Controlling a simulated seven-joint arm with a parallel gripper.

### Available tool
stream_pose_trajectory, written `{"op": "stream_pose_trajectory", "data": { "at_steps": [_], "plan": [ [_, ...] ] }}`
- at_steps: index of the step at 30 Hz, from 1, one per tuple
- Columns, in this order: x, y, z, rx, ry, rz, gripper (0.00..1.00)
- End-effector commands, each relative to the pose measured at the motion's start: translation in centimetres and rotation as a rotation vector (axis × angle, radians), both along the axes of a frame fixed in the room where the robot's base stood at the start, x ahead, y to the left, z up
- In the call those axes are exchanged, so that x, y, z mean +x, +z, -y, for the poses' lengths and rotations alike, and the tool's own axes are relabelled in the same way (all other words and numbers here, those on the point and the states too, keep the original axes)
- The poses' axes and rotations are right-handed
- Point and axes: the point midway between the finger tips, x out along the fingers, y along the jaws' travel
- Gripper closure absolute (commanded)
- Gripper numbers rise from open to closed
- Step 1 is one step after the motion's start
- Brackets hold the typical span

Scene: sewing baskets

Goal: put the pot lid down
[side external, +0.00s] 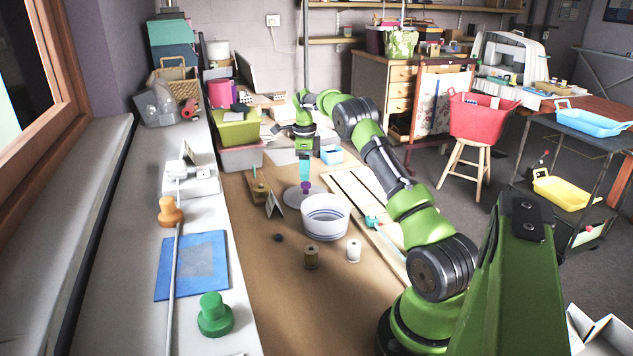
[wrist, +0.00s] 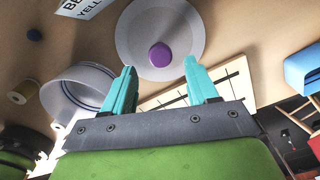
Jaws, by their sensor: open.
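The pot lid is a pale grey disc (wrist: 183,28) with a purple knob (wrist: 160,55). In the side view the lid (side external: 292,199) lies on the brown table just behind and left of a white pot (side external: 326,222) with blue bands. The pot also shows in the wrist view (wrist: 75,92), apart from the lid. My gripper (wrist: 160,76) has its two teal fingers spread, with the knob beyond and between their tips in the picture. In the side view my gripper (side external: 305,180) is right above the knob; I cannot tell the exact gap.
Two thread spools, tan (side external: 311,258) and white (side external: 353,250), stand in front of the pot. A small card (side external: 274,204) stands left of the lid. A blue box (side external: 331,154) is behind. A pale board (side external: 362,205) lies right of the pot.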

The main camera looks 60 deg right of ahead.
Motion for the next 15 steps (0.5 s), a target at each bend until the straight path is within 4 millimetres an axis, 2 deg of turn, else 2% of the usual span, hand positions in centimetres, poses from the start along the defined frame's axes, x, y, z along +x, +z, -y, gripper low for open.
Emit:
{"op": "stream_pose_trajectory", "data": {
  "at_steps": [1,6,11,15],
  "plan": [
    [0.1,1.3,0.1,-0.006,0.0,0.002,0.41],
    [0.0,4.3,0.0,-0.002,-0.001,0.002,0.41],
    [0.0,5.9,0.0,-0.002,0.002,0.001,0.41],
    [0.5,8.1,-1.6,-0.008,0.085,0.026,0.41]
  ]
}}
